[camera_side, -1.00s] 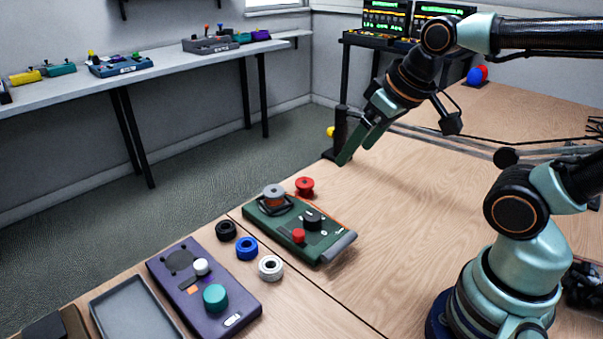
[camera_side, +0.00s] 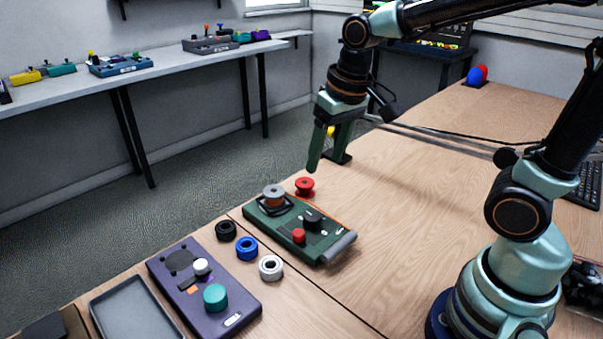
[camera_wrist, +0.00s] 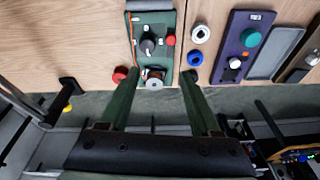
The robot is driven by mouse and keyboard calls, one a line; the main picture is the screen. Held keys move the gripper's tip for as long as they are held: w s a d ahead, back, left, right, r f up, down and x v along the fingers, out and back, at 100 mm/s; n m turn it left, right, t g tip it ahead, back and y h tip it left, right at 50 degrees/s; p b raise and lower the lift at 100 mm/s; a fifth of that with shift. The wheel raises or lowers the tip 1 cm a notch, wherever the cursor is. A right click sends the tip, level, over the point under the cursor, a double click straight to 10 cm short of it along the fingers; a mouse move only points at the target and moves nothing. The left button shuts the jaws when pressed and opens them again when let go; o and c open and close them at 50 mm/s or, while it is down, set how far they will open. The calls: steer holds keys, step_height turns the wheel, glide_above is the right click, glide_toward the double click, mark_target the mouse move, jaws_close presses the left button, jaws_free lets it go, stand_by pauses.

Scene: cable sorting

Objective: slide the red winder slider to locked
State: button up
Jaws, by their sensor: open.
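The green winder box (camera_side: 275,226) lies on the wooden table, with a grey spool (camera_side: 273,193) at its far end and a black knob (camera_side: 312,219) on top. The red winder slider (camera_side: 299,236) sits beside the black knob, near the box's left long edge. It also shows in the wrist view (camera_wrist: 170,40), right of the black knob. My gripper (camera_side: 326,150) is open and empty, pointing down, above and beyond the box's spool end. In the wrist view its fingers (camera_wrist: 157,90) stand apart, with the spool end of the box between them.
A red spool (camera_side: 305,187) stands beside the box's far end. Black, blue (camera_side: 247,248) and white rings lie to its left. A purple box (camera_side: 207,300) and a grey tray (camera_side: 133,312) are farther left. The table right of the box is clear.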

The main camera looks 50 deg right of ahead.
mark_target(299, 232)
steer(key=w+a+f+g, duration=0.1)
steer(key=f, duration=0.5)
steer(key=w+a+f+g, duration=0.1)
steer(key=f, duration=0.5)
steer(key=w+a+f+m, duration=0.1)
steer(key=w+f, duration=0.1)
steer(key=f, duration=0.4)
steer(key=shift+g, duration=0.4)
jaws_close()
stand_by(0.7)
